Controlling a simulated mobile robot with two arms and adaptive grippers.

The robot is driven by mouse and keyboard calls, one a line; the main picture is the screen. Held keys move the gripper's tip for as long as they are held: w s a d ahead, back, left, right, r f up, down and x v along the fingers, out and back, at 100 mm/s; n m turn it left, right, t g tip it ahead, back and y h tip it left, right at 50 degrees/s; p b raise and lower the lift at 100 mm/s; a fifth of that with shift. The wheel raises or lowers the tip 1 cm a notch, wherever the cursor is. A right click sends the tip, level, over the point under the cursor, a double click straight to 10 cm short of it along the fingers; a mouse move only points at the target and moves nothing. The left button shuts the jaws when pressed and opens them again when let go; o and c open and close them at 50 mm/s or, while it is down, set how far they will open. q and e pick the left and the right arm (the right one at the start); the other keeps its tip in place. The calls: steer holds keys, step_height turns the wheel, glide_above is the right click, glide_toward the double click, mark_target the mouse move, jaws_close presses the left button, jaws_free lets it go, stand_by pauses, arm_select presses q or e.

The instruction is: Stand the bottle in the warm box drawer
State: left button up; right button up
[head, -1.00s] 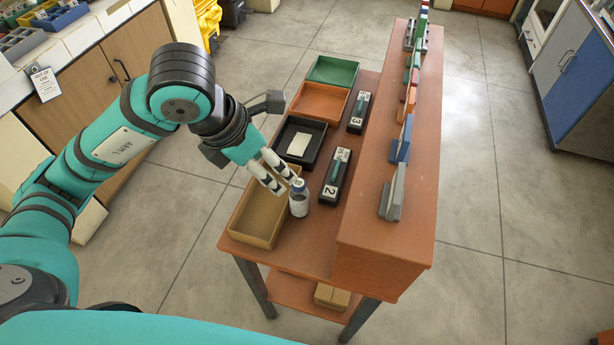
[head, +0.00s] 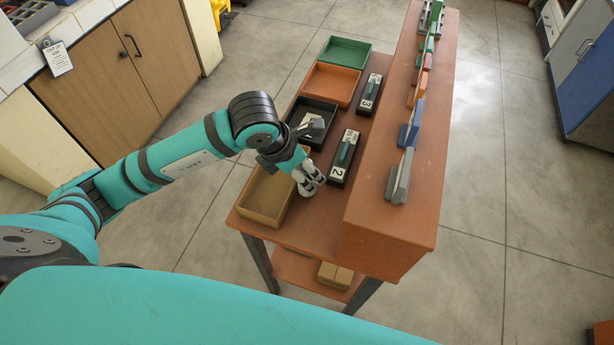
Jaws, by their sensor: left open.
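The small whitish bottle (head: 305,190) stands on the orange-brown table, just right of the tan tray; it is mostly hidden by my gripper. My left gripper (head: 312,178) reaches down over the bottle, its pale fingers open around or right beside it. I cannot tell whether the fingers touch it. I cannot make out a warm box drawer in this view. My right gripper is not in view.
The tan tray (head: 247,207), black tray (head: 331,108), orange tray (head: 332,84) and green tray (head: 345,51) line the table's left side. Black numbered blocks (head: 344,158) stand beside them. A raised shelf (head: 388,215) with upright coloured pieces borders the right. A cabinet (head: 110,80) stands at left.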

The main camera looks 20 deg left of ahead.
mark_target(308, 175)
arm_select(q)
steer(key=x, duration=0.4)
jaws_close()
stand_by(0.4)
